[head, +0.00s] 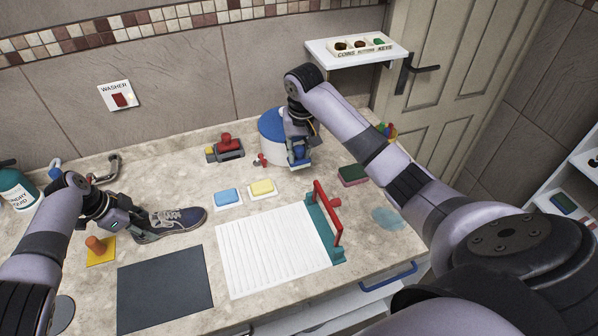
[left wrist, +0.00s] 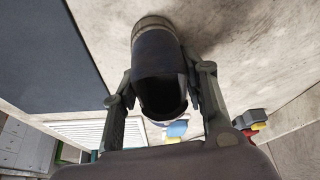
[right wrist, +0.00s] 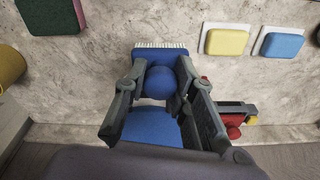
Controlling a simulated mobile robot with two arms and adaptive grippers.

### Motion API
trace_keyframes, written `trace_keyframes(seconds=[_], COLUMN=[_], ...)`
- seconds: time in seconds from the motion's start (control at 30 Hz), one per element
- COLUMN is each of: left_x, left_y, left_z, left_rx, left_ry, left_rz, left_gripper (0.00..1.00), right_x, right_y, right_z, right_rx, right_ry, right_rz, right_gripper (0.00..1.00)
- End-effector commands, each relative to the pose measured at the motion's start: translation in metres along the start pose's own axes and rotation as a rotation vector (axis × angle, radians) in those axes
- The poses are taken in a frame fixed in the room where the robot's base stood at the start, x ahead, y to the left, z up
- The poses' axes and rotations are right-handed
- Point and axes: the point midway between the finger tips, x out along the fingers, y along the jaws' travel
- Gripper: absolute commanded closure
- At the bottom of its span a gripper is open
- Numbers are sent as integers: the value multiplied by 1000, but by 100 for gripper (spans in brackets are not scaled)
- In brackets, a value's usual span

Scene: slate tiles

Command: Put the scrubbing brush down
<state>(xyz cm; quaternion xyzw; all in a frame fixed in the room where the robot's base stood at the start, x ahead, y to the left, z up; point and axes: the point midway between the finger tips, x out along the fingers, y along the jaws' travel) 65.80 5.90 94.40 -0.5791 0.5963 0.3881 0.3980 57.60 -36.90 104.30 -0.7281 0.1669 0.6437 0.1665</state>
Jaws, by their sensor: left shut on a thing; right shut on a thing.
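The scrubbing brush (right wrist: 160,47) is blue with a round knob (right wrist: 158,82) and pale bristles. My right gripper (right wrist: 160,88) is shut on its knob. In the head view the brush (head: 300,161) hangs below my right gripper (head: 299,145), in front of the blue-topped tub. I cannot tell if its bristles touch the counter. In the left wrist view the shoe (left wrist: 158,55) sits between the fingers of my left gripper (left wrist: 160,85).
A blue-topped white tub (head: 270,150) stands behind the brush. Blue (head: 227,196) and yellow (head: 262,187) sponges lie in front. A white ribbed board (head: 270,250) adjoins a teal stand with a red bar (head: 328,213). A dark mat (head: 165,290) lies front left. A green-and-red sponge (head: 353,175) is at right.

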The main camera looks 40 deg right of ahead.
Motion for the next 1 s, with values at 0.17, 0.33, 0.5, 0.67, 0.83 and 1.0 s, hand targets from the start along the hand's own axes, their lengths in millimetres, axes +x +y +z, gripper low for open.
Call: trace_keyframes(seconds=[0.17, 0.33, 0.5, 0.67, 0.83, 1.0], left_x=[1, 1, 1, 1, 1, 1], left_y=[1, 1, 1, 1, 1, 1], left_z=[0, 0, 0, 0, 0, 0], left_rx=[-1, -1, -1, -1, -1, -2], left_ry=[0, 0, 1, 1, 1, 1], left_rz=[1, 1, 1, 1, 1, 1], left_gripper=[100, 100, 100, 100, 100, 100], right_x=[34, 46, 66, 82, 82, 85], right_y=[1, 1, 2, 2, 2, 2], right_z=[4, 5, 8, 10, 9, 10], right_rx=[-1, -1, -1, -2, -2, -1], right_ry=[0, 1, -1, 1, 2, 1], right_rz=[1, 0, 0, -1, -1, -1], right_gripper=[100, 100, 100, 100, 100, 75])
